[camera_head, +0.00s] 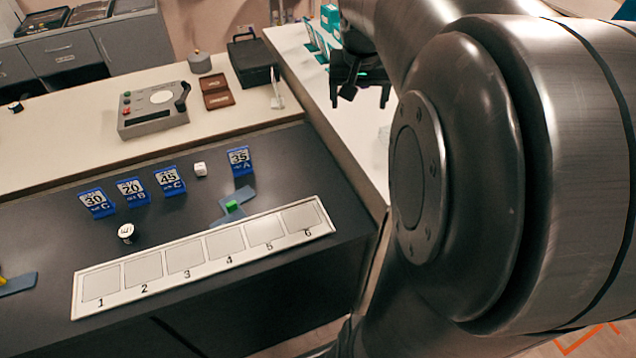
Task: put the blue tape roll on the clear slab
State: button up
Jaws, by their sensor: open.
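My gripper (360,95) is at the upper middle of the head view, above the white counter (345,130) on the right. It is open, its dark fingers point down, and I see nothing held between them. I cannot make out a blue tape roll; my arm covers much of the right side. A faint pale patch at the counter's edge beside my arm may be the clear slab, but it is too indistinct to tell.
Teal boxes (330,20) stand behind my gripper. A grey device (153,108) and a black case (252,62) stand on the pale counter behind.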

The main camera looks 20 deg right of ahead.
jog(key=s+a+f+n+t+y, duration=0.2)
jog(key=s+a+n, duration=0.3)
jog(key=s+a, duration=1)
jog(key=shift+s+a+f+t, duration=0.4)
jog(key=shift+s+f, duration=0.15)
jog(key=shift+f, duration=0.1)
